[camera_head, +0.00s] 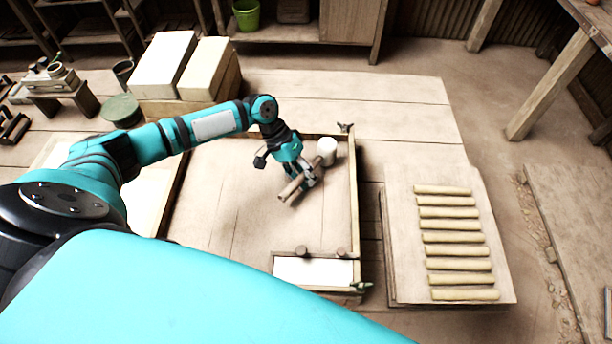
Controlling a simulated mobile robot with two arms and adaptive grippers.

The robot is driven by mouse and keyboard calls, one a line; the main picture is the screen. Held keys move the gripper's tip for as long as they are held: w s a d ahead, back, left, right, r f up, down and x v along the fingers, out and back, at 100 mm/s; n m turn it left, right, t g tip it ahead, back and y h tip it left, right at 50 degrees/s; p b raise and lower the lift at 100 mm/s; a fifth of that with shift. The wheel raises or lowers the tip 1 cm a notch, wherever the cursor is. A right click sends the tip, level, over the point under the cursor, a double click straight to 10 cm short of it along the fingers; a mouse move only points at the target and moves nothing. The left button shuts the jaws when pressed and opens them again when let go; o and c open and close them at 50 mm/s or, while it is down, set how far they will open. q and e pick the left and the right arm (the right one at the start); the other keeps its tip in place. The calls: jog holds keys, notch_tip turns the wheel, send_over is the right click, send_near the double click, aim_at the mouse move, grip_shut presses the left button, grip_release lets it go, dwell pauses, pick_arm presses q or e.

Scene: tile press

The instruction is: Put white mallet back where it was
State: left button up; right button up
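The white mallet (327,148) has a white head and a light wooden handle. My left gripper (306,178) is at the handle, which passes between its fingers, and the fingers look closed around it. The head points to the upper right and the handle to the lower left. The mallet is over the right part of the framed wooden board (222,205), near the frame's right edge; I cannot tell whether it touches the board. My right gripper is not in view.
A board with several pale rolls (447,238) lies at the right. A white panel (313,271) with two knobs is at the frame's front. Large pale blocks (163,66) stand at the back left, near a green round lid (122,109). The back right tabletop is clear.

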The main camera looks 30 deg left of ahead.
pick_arm(q)
jog(key=shift+o, duration=1.4)
jog(key=b+v, duration=0.3)
jog(key=v, duration=0.2)
jog(key=shift+f, duration=0.1)
jog(key=b+v, duration=0.2)
jog(key=v, duration=1)
jog(key=shift+r, duration=0.45)
